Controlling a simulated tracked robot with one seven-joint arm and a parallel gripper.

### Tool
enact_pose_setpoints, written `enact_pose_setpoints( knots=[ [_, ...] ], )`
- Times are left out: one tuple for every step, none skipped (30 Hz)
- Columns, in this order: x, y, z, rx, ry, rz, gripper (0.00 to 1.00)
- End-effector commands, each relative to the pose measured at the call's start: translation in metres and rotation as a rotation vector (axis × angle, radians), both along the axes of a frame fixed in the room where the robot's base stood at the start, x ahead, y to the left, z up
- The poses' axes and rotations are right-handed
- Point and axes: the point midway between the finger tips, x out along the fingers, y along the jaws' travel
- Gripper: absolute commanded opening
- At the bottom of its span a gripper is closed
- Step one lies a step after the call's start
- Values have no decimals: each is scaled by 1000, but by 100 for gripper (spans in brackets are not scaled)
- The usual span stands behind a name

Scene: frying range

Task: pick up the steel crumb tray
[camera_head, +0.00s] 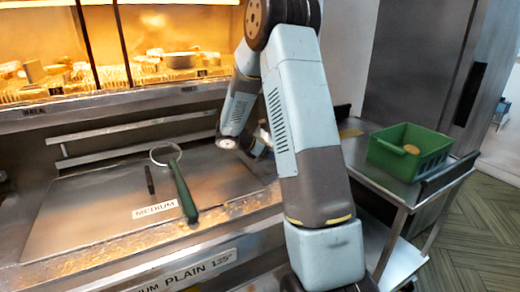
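I cannot pick out the steel crumb tray with certainty. A broad flat steel cover (90,215) lies over the range, with a "MEDIUM" label near its front edge, but I cannot tell whether it is the tray. My arm rises through the middle of the view and folds down to a wrist joint above the right end of this cover. From there it runs behind my own arm link, which hides the gripper. I cannot see its fingers or whether it holds anything.
A green-handled skimmer (182,190) and a thin black stick (150,180) lie on the cover. A lit food display (150,60) stands behind. On the right, a steel side table (372,165) holds a green basket (400,150) with a round tan item inside. Floor shows at far right.

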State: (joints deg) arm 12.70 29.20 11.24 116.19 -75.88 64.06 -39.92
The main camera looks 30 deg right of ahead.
Motion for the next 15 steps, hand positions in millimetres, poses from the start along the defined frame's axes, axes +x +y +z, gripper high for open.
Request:
enact_pose_setpoints(
  knots=[
    [0, 0, 0, 0, -1, 1, 72],
    [0, 0, 0, 0, -1, 1, 72],
    [0, 0, 0, 0, 0, 0, 72],
    [0, 0, 0, 0, 0, 0, 72],
    [0, 0, 0, 0, 0, 0, 69],
    [0, 0, 0, 0, 0, 0, 65],
    [0, 0, 0, 0, 0, 0, 62],
    [0, 0, 0, 0, 0, 0, 60],
    [0, 0, 0, 0, 0, 0, 56],
    [0, 0, 0, 0, 0, 0, 53],
    [0, 0, 0, 0, 0, 0, 50],
    [0, 0, 0, 0, 0, 0, 46],
    [0, 0, 0, 0, 0, 0, 43],
    [0, 0, 0, 0, 0, 0, 40],
    [0, 0, 0, 0, -1, -1, 37]
  ],
)
